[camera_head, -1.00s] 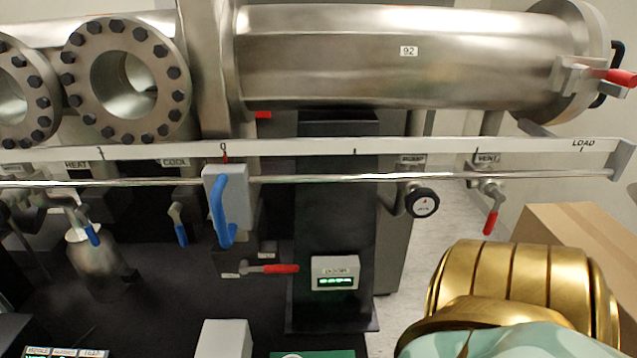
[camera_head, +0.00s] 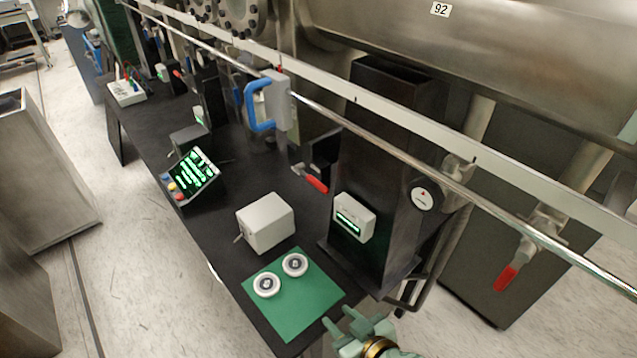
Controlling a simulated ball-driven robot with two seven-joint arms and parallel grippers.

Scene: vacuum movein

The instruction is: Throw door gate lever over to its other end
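A red-handled lever (camera_head: 315,180) sticks out from a dark block beside the black column, pointing down and to the right. It looks like the door gate lever, but I cannot read its label. My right gripper (camera_head: 352,328), mint green with a gold wrist, is at the bottom edge, below and to the right of the lever and well apart from it. My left gripper is out of view.
A long rail with a blue handle (camera_head: 254,104) crosses above the lever. A display box (camera_head: 354,217) on the black column (camera_head: 372,150) is close to the lever's right. A white box (camera_head: 265,223) and a green mat (camera_head: 313,303) with two round parts lie nearer. Another red lever (camera_head: 507,278) hangs at right.

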